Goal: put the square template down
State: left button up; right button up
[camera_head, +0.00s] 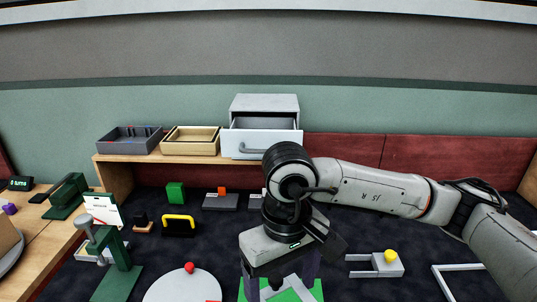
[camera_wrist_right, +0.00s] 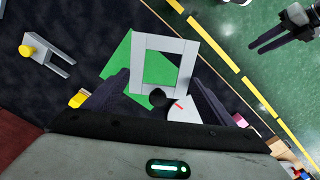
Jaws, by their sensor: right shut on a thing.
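The square template is a light grey square frame (camera_wrist_right: 188,50) with an open middle, seen in the right wrist view. In the head view, grey pieces of it (camera_head: 292,283) show between my fingers. My right gripper (camera_head: 281,283) points down and is shut on the template, near a dark knob (camera_wrist_right: 158,97). The template is over a green sheet (camera_wrist_right: 117,65) and turned relative to it. I cannot tell whether they touch. My left gripper (camera_wrist_right: 272,36) shows only in the wrist view's top right corner, apart from everything, its fingers spread and empty.
A white disc (camera_head: 180,289) with a red ball (camera_head: 189,267) lies left of the gripper. A grey fork-shaped piece with a yellow ball (camera_head: 390,256) and a white frame (camera_head: 460,280) lie right. A green stand (camera_head: 118,270) is at left. Trays and a partly open drawer (camera_head: 262,138) are behind.

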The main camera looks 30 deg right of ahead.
pick_arm(q)
jog(key=shift+s+a+r+p, duration=0.3)
jog(key=shift+s+r+p, duration=0.15)
jog(key=shift+r, duration=0.15)
pick_arm(e)
jog(key=shift+d+r, duration=0.15)
jog(key=shift+r, duration=1.05)
